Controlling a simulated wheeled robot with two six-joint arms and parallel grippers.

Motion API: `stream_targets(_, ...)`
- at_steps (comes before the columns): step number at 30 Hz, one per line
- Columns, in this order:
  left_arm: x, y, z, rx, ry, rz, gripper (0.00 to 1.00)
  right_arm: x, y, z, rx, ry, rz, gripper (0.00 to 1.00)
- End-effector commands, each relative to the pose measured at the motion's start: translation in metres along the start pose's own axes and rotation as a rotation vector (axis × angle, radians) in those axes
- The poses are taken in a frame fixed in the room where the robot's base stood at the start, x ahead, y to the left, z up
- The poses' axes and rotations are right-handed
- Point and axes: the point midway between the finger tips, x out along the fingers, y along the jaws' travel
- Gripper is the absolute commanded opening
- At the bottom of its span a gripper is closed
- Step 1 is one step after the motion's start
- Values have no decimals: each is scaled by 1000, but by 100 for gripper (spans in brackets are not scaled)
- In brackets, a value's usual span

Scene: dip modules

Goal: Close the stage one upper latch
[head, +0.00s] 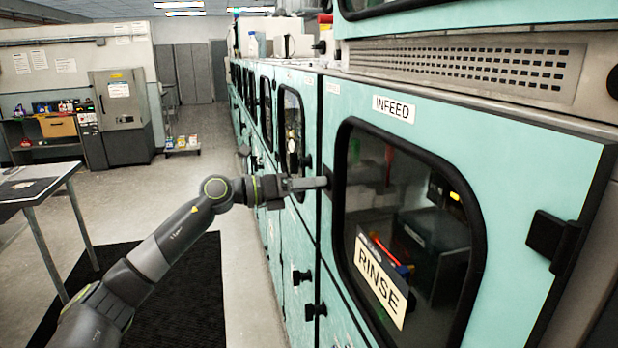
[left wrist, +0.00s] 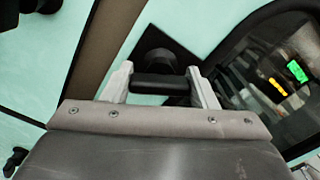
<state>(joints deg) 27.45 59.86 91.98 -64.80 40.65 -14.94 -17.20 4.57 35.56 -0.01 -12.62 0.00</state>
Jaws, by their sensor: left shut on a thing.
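The upper latch is a black handle (left wrist: 163,86) on a round hub and dark square plate in the left wrist view. It sits on the teal door panel beside the window. My left gripper (head: 326,183) reaches the left edge of the INFEED door at window height in the head view. In the left wrist view its two pale fingers (left wrist: 160,82) are on either side of the handle, shut on it. In the head view the gripper mostly hides this latch. My right gripper is not in view.
The door carries an INFEED label (head: 393,108) and a window with a RINSE sign (head: 381,279). A black fitting (head: 553,240) sticks out at the door's right side. Black knobs (head: 315,311) protrude lower down. A table (head: 35,190) stands at left; the aisle floor is open.

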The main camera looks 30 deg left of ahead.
Motion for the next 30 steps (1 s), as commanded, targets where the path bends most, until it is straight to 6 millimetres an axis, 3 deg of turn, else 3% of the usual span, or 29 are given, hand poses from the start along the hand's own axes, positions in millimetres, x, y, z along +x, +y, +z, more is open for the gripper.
stream_targets(30, 0, -1, 4, -906, -2, 0, 30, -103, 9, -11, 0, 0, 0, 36)
